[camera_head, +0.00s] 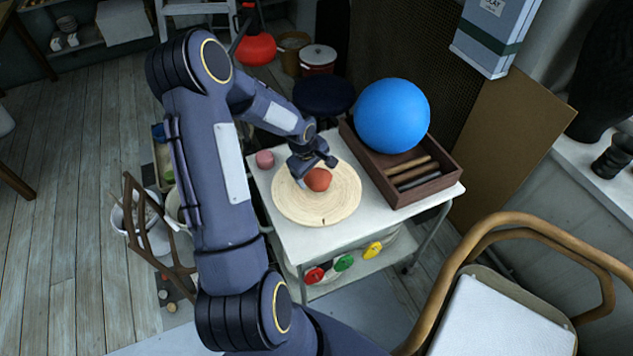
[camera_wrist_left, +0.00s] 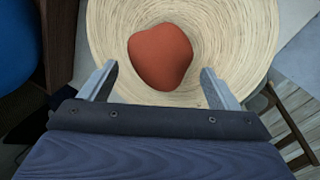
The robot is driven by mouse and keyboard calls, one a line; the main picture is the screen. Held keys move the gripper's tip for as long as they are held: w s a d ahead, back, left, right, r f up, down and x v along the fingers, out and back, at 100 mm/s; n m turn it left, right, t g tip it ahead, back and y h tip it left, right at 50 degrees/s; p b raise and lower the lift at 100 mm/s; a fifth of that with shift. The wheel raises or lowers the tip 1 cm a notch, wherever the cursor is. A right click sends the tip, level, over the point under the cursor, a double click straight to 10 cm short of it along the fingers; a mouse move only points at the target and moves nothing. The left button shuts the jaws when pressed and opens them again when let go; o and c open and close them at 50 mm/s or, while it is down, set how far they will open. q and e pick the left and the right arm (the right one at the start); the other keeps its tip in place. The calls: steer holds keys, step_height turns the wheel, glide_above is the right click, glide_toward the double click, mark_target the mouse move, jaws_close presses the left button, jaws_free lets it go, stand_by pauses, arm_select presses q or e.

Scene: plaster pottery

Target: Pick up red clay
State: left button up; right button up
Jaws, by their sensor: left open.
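The red clay (camera_head: 318,180) is a rounded reddish-orange lump on a pale round wooden board (camera_head: 335,207) on the white table. In the left wrist view the clay (camera_wrist_left: 160,57) lies just ahead of my left gripper (camera_wrist_left: 155,77), between the lines of its two spread fingers. The left gripper (camera_head: 304,178) is open and empty, close beside the clay in the head view. I cannot tell whether a finger touches the clay. My right gripper does not show.
A blue ball (camera_head: 392,116) rests on a brown wooden box (camera_head: 437,181) at the table's right. A small pink pot (camera_head: 265,159) stands left of the board. A wooden-armed chair (camera_head: 500,315) is at lower right.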

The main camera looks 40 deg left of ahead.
mark_target(315, 174)
arm_select(q)
steer(key=x, duration=0.3)
steer(key=shift+f, duration=0.3)
steer(key=c, duration=1.4)
steer(key=shift+r, duration=0.1)
steer(key=shift+c, duration=0.2)
steer(key=shift+r, duration=0.1)
